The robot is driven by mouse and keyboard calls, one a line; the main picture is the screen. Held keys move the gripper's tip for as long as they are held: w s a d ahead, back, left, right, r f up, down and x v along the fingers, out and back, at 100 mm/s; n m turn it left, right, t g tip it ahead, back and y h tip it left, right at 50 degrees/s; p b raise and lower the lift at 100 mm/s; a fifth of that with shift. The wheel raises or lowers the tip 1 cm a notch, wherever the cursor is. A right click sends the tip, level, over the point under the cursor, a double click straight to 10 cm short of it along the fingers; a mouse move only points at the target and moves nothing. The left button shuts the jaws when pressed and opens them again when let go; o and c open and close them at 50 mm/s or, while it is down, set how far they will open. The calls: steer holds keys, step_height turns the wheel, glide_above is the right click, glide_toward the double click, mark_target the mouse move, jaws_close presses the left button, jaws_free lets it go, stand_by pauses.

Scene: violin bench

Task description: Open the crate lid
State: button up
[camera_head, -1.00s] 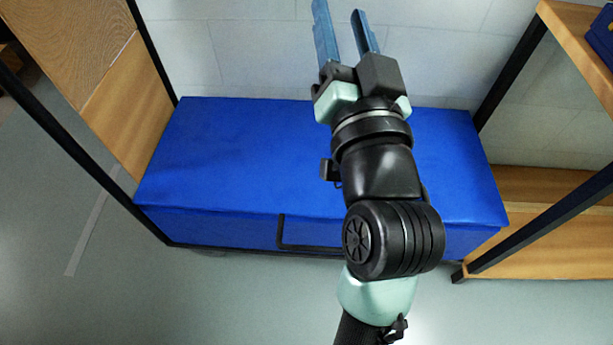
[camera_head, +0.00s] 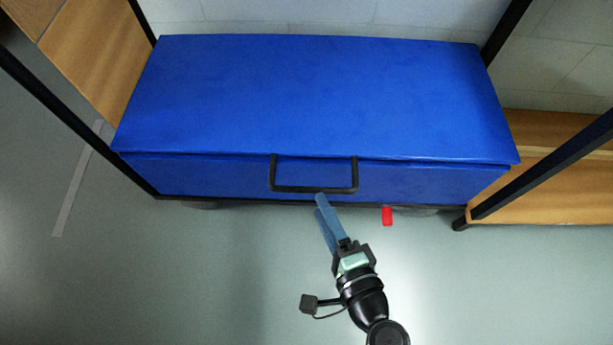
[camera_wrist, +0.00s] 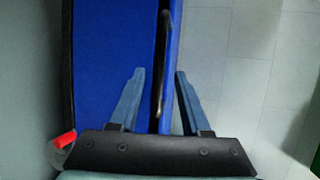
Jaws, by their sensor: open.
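A long blue crate with a flat blue lid (camera_head: 320,95) stands against the wall, and the lid lies shut on it. A black U-shaped handle (camera_head: 314,189) sticks out at the middle of its front edge. My gripper (camera_head: 320,204) has blue fingers and is just in front of the handle's lower bar in the head view. In the wrist view my gripper (camera_wrist: 158,75) is open, with the dark handle (camera_wrist: 162,75) running between and beyond its fingertips. I cannot tell whether a finger touches the handle.
A small red object (camera_head: 387,216) is low in front of the crate, right of my gripper; red also shows in the wrist view (camera_wrist: 66,139). Black posts and wooden boards (camera_head: 88,75) flank the crate on both sides.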

mark_target(311, 187)
steer(key=b+x, duration=0.2)
steer(key=x, duration=0.7)
jaws_close()
stand_by(1.2)
